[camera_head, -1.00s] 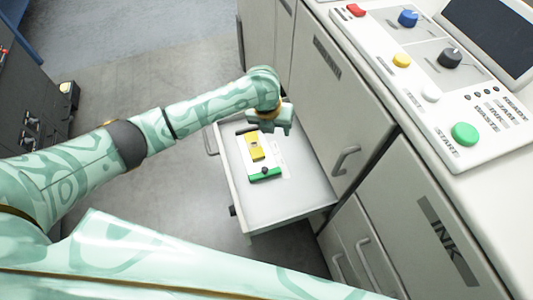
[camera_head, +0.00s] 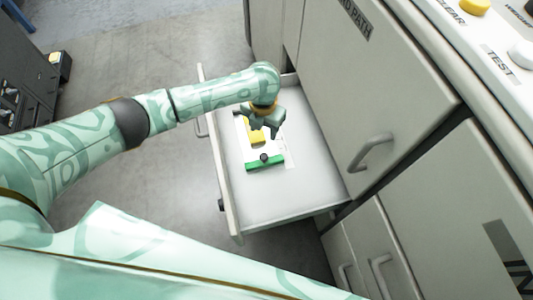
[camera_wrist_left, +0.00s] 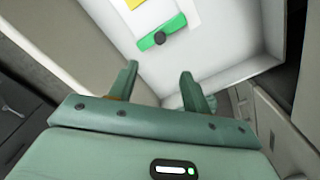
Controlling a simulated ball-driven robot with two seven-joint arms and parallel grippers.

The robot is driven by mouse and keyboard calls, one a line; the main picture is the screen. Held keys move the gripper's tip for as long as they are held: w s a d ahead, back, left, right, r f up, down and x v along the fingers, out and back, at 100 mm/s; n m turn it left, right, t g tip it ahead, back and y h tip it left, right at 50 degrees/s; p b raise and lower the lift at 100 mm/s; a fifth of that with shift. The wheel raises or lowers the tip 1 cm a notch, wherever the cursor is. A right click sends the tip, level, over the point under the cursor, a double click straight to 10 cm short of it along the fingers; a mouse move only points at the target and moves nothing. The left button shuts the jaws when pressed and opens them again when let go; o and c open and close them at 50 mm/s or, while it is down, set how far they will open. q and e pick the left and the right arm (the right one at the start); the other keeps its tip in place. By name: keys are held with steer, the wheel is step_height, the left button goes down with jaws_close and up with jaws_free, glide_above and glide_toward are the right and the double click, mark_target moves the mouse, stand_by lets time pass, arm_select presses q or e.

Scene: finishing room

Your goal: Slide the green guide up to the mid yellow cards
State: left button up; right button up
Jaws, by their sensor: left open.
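The green guide (camera_head: 265,162) is a short bar with a dark knob (camera_head: 264,157), inside the open drawer (camera_head: 300,203). It also shows in the left wrist view (camera_wrist_left: 161,32). The yellow cards (camera_head: 257,138) lie on a white sheet above the guide in the head view, partly hidden by my gripper. A yellow corner shows at the top edge of the left wrist view (camera_wrist_left: 135,4). My left gripper (camera_head: 263,131) is open and empty above the drawer, over the cards' upper part. In the left wrist view its fingers (camera_wrist_left: 157,82) stand apart, short of the guide. My right gripper is not in view.
Cabinet fronts with handles (camera_head: 371,152) stand close on the right. A counter panel with buttons (camera_head: 521,53) is at the upper right.

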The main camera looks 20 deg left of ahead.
arm_select(q)
steer(key=b, duration=0.3)
glide_above(264, 156)
step_height(264, 156, down, 6)
step_height(264, 156, down, 9)
steer(key=b, duration=0.5)
steer(key=shift+f, duration=0.15)
steer(key=shift+f+b, duration=0.4)
steer(key=shift+f, duration=0.1)
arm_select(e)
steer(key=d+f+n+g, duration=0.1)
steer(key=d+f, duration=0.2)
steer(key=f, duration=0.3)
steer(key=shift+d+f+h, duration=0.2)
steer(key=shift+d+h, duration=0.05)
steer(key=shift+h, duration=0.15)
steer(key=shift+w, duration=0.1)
